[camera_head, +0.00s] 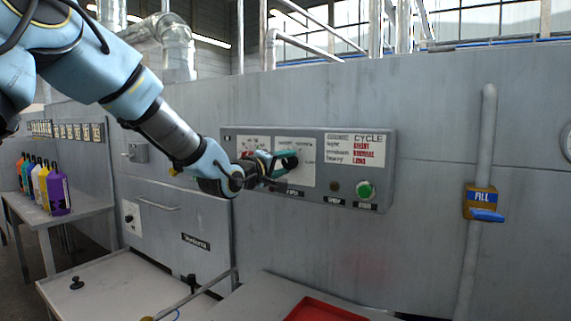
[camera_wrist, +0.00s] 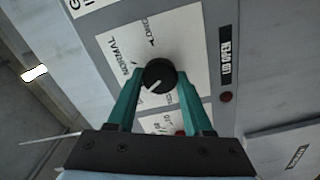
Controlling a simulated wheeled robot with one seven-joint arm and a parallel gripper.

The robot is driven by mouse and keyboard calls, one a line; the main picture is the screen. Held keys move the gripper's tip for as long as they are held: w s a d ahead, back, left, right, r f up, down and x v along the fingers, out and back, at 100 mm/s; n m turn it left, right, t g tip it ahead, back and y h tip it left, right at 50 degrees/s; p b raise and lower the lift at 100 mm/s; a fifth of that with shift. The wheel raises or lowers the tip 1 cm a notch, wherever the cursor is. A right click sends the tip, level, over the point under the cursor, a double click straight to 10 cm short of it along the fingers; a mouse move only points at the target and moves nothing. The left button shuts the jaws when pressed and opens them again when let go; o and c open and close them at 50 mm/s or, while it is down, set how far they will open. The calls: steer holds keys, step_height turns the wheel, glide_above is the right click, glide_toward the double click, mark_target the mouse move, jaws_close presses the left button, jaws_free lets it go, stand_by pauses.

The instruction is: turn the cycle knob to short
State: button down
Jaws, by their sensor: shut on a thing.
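The cycle knob (camera_wrist: 160,73) is round and black, on a white dial card (camera_wrist: 122,57) with NORMAL and LONG readable; other lettering is partly hidden by the fingers. Its white pointer mark faces lower left in the wrist view, and I cannot tell which label it matches. My gripper (camera_wrist: 161,77) has teal fingers on both sides of the knob and is shut on it. In the head view my gripper (camera_head: 284,163) reaches the grey control panel (camera_head: 322,196) from the left, covering part of the dial; the knob (camera_head: 290,162) shows dark at the fingertips.
A card (camera_head: 355,149) on the panel lists cycle settings. A green button (camera_head: 365,190) sits at the panel's lower right. A FILL valve with a blue handle (camera_head: 487,215) is on a pipe at right. Several bottles (camera_head: 58,193) stand on a table at left. A red tray (camera_head: 325,310) lies below.

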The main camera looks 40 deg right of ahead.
steer(key=shift+c, duration=1.5)
jaws_free()
steer(key=shift+a, duration=0.15)
steer(key=b+v, duration=0.2)
steer(key=v, duration=0.8)
steer(key=shift+a+b, duration=0.25)
steer(key=shift+b, duration=0.05)
steer(key=shift+f, duration=0.1)
